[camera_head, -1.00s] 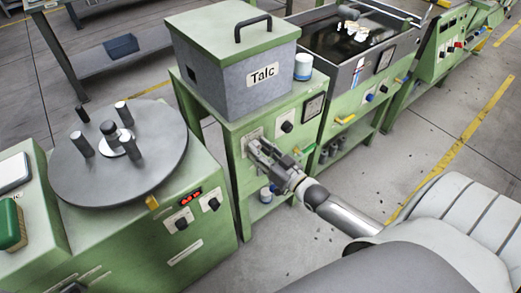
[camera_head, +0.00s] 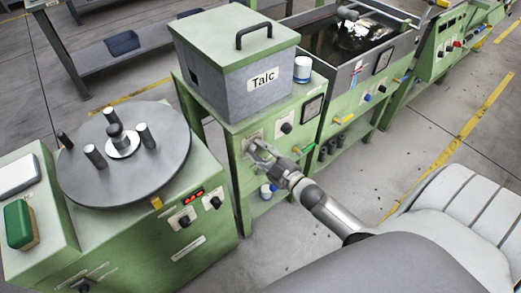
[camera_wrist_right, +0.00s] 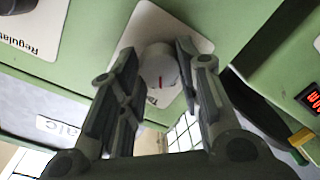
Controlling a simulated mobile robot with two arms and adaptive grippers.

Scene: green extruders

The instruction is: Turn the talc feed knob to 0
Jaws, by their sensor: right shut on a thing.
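The talc feed knob (camera_wrist_right: 158,68) shows in the right wrist view as a pale grey round knob with a red mark, on a white label plate whose text is mostly hidden. My right gripper (camera_wrist_right: 156,70) has a finger on each side of it and is shut on it. In the head view my right gripper (camera_head: 262,157) is at the front panel of the green talc stand (camera_head: 240,187) and hides the knob. The grey talc box (camera_head: 262,98) with a green lid stands on top. My left gripper is not in view.
A black knob (camera_head: 286,128) sits on the same panel. A white and blue container (camera_head: 303,68) stands beside the box. On the left is a green machine with a round grey turntable (camera_head: 82,188). A water bath (camera_head: 335,80) stands beyond the talc stand.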

